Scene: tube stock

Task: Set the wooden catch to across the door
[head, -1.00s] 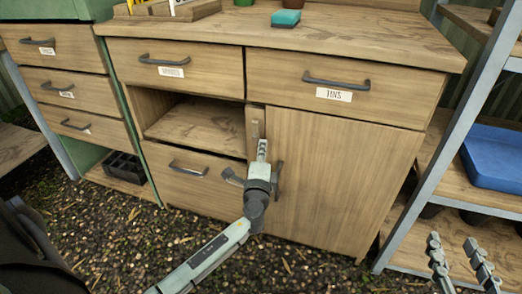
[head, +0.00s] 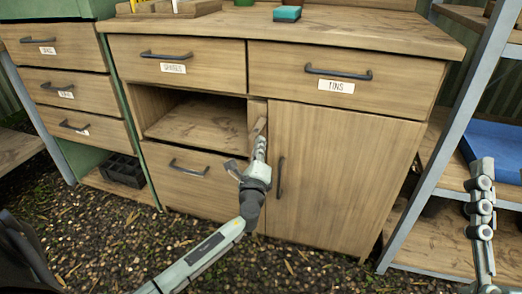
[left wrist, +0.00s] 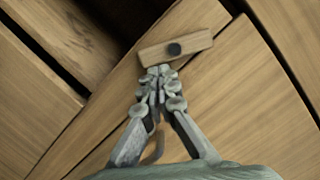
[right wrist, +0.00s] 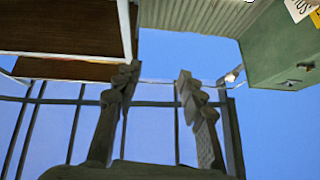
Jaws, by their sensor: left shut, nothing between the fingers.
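The wooden catch (head: 259,128) is a small wooden bar on the post left of the cabinet door (head: 340,180). It leans slightly, its top toward the door. In the left wrist view the catch (left wrist: 194,46) turns on a dark round pivot, and one end reaches about the seam beside the door; I cannot tell if it overlaps the door. My left gripper (head: 260,147) is shut and empty, its fingertips (left wrist: 160,74) at the catch's edge, apparently touching it. The door looks closed. My right gripper (right wrist: 158,80) is open and empty, away to the right.
A dark door handle (head: 281,177) stands just right of my left gripper. An open compartment (head: 195,122) lies left of the post, with drawers around. A metal shelf rack (head: 450,140) with a blue tray (head: 495,145) stands at the right.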

